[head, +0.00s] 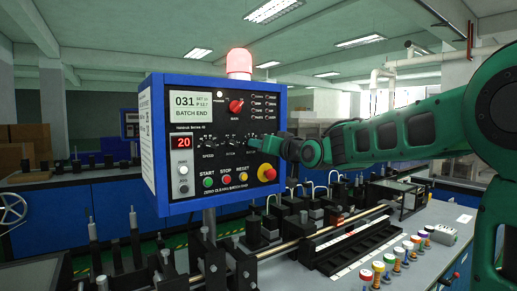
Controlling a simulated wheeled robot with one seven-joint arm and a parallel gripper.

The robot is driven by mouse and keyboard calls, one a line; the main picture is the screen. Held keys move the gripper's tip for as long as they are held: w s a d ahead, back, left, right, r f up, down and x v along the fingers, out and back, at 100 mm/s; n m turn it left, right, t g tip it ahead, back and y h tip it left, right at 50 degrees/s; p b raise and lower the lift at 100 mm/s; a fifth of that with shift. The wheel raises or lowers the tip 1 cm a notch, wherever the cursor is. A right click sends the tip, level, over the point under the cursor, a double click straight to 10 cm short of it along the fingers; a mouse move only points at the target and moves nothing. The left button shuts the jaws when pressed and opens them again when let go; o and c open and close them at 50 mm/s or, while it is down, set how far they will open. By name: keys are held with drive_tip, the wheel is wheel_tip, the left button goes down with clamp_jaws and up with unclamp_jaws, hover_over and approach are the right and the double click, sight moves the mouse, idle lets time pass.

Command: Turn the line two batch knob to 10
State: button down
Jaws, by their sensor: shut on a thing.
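The blue control box (215,207) faces me with a display (190,101) reading 031 and BATCH END. A row of small black knobs crosses its middle, with a left knob (208,142) and a middle knob (230,141). My green gripper (254,144) reaches in from the right to the right end of this row and is shut on the knob there. My fingers hide most of that knob, so its pointer and scale cannot be read. The labels are too small to read surely. A red number window (183,143) shows 20.
A larger red knob (236,106) sits above the row. START (208,182), STOP (227,180) and RESET (243,175) buttons and a red emergency button (267,173) lie below. A red beacon (239,64) glows on top. Machine parts and several coloured spools (378,267) stand below right.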

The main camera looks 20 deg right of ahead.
drive_tip(key=shift+d+f, duration=0.1)
drive_tip(key=shift+f, duration=0.3)
drive_tip(key=c, duration=1.8)
unclamp_jaws()
drive_tip(key=shift+w, duration=0.1)
drive_tip(key=shift+c, duration=0.2)
drive_tip(key=shift+r, duration=0.15)
drive_tip(key=shift+r, duration=0.1)
drive_tip(key=v, duration=1)
drive_tip(key=shift+s, duration=0.35)
